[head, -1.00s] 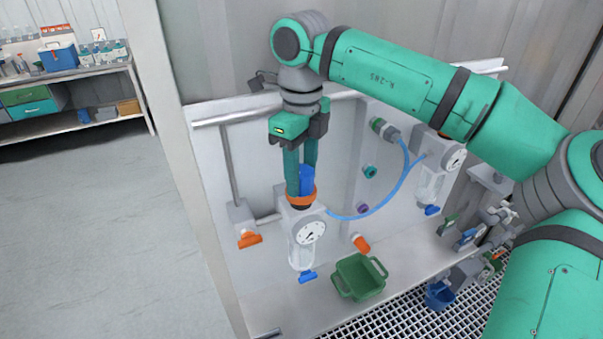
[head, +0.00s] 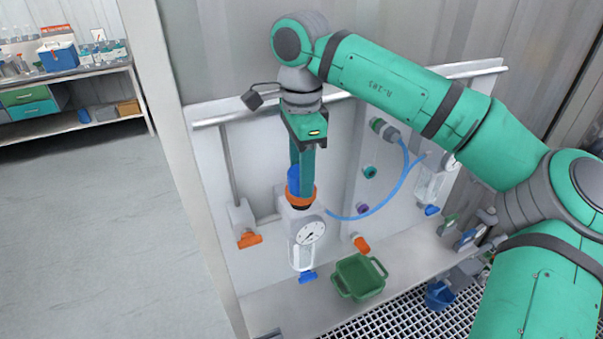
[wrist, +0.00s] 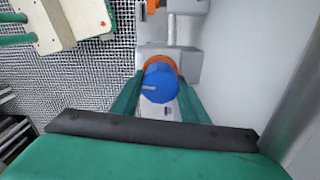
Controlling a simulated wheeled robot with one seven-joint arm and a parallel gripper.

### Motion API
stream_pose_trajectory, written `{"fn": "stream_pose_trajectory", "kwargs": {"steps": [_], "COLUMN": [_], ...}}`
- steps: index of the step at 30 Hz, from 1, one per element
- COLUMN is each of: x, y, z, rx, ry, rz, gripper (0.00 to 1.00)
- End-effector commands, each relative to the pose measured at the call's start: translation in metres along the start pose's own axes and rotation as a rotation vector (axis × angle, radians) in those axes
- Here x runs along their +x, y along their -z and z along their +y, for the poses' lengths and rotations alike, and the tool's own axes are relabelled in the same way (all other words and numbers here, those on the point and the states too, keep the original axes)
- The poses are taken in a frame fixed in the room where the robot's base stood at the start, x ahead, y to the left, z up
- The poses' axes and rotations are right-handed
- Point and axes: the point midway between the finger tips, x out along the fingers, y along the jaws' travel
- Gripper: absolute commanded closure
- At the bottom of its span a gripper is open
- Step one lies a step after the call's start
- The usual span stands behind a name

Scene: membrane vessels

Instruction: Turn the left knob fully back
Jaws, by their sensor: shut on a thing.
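The left knob is blue (head: 293,180) and sits above an orange collar (head: 300,200) on top of the left vessel (head: 301,257). My gripper (head: 303,186) points down from above with its fingers shut on this knob. In the head view a finger hides much of the knob. In the wrist view the round blue knob top (wrist: 160,76) lies between the two green fingers (wrist: 158,90), and a pale mark on it points left. The orange collar shows behind it. A round gauge (head: 311,231) is on the front of the left vessel.
A green bin (head: 358,279) stands on the ledge below right. An orange valve handle (head: 361,245) and a blue hose (head: 385,203) are right of the left vessel. Another vessel (head: 428,187) stands further right, partly behind my arm. A horizontal rail (head: 240,118) runs behind my gripper.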

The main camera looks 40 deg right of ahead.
Motion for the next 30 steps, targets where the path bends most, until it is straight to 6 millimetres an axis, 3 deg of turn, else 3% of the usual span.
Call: {"fn": "stream_pose_trajectory", "kwargs": {"steps": [10,25,26,27,28,30], "x": [-0.0005,-0.0004,-0.0004,-0.0004,-0.0004,-0.0003], "y": [-0.0012,-0.0012,-0.0012,-0.0012,-0.0011,-0.0009], "z": [-0.0001,0.0001,0.0001,0.0001,0.0,0.0], "rx": [-0.126,-0.145,-0.145,-0.145,-0.144,-0.144], "ry": [0.001,0.0,0.0,0.0,0.0,0.0], "rz": [-0.002,-0.002,-0.002,-0.001,-0.001,-0.001], "gripper": [0.82,0.82,0.58,0.48,0.41,0.41]}}
